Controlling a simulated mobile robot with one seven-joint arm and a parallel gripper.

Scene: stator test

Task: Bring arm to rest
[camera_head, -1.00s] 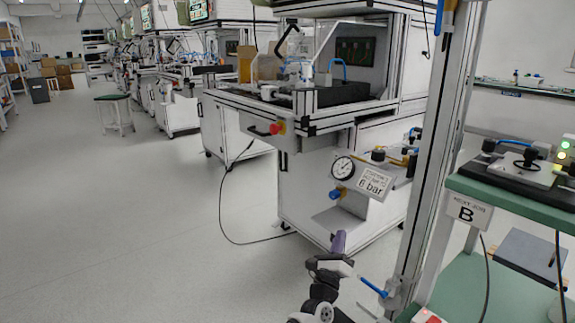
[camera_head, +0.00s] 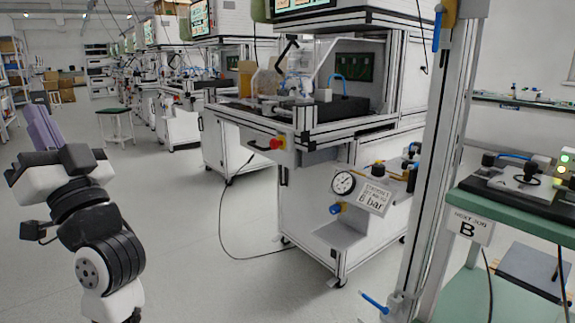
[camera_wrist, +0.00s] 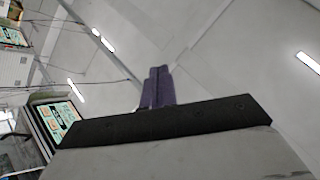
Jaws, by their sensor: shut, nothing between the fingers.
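My gripper (camera_head: 42,128) is at the left of the head view, raised, with its purple fingers pointing up and slightly left. The arm below it is bent and stands over open floor, apart from the benches. In the wrist view the purple fingers (camera_wrist: 158,86) are together with nothing between them. Beyond them the wrist view shows the ceiling with its lights, and a screen at the left.
A workstation (camera_head: 300,125) with a red button and a pressure gauge (camera_head: 343,183) stands at the centre. Floor at left centre is clear.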

